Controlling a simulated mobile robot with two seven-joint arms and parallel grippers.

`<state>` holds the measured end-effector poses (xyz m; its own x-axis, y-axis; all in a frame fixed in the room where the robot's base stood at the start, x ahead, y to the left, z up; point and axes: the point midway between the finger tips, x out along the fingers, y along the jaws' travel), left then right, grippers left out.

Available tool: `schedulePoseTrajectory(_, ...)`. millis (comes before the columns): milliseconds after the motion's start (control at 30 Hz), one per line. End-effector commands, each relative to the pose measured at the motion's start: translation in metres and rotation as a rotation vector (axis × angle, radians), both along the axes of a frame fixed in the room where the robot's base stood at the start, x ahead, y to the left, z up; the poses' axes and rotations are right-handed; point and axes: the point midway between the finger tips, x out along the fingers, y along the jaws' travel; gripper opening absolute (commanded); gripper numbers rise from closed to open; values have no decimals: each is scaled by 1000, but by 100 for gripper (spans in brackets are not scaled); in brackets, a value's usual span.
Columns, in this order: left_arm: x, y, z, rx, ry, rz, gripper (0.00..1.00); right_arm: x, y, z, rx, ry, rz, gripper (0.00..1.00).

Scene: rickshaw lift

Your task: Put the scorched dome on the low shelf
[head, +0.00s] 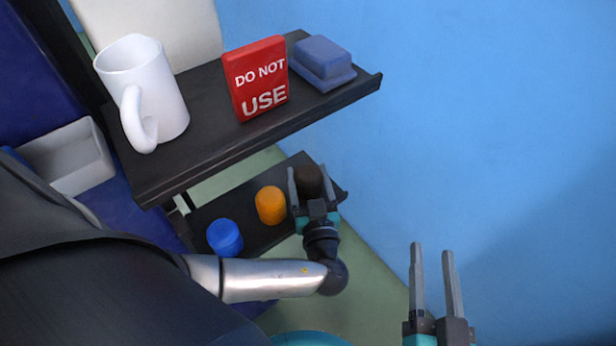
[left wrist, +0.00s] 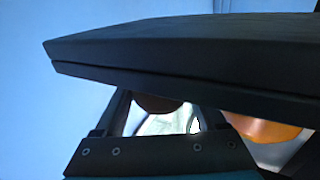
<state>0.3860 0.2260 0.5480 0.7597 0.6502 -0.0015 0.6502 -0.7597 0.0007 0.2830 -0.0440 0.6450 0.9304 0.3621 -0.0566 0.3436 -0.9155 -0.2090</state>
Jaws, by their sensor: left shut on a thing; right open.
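The scorched dome (head: 308,180) is a dark brown rounded piece at the right end of the low shelf (head: 236,199). My left gripper (head: 306,184) is shut on it, with one finger on each side. In the left wrist view, the brown dome (left wrist: 158,104) shows between the fingers, mostly hidden by the dark board above. The dome is at the low shelf; I cannot tell whether it touches the surface. My right gripper (head: 433,262) is open and empty, out to the right, away from the shelves.
An orange dome (head: 270,205), also in the left wrist view (left wrist: 262,128), and a blue one (head: 225,238) stand left of my left gripper.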

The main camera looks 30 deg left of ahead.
Motion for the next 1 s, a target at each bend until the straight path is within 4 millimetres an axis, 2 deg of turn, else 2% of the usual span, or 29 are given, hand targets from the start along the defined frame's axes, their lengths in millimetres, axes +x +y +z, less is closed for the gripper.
schedulePoseTrajectory(333, 0, 0, -2, 0, 0, 0, 18, 0, 0, 0, 1, -1, 0, 50)
schedulePoseTrajectory(367, 0, 0, -2, -1, -1, 0, 76, 0, 0, 0, 1, -1, 0, 50)
schedulePoseTrajectory(433, 0, 0, -2, -1, -1, 0, 84, 0, 0, 0, 0, -1, 0, 50)
schedulePoseTrajectory(767, 0, 0, 0, 0, -1, 0, 85, 0, 0, 0, 0, 0, 0, 50)
schedulePoseTrajectory(1000, -16, -13, 1, -2, 2, 0, 85, 6, -4, -3, -49, 70, 5, 50)
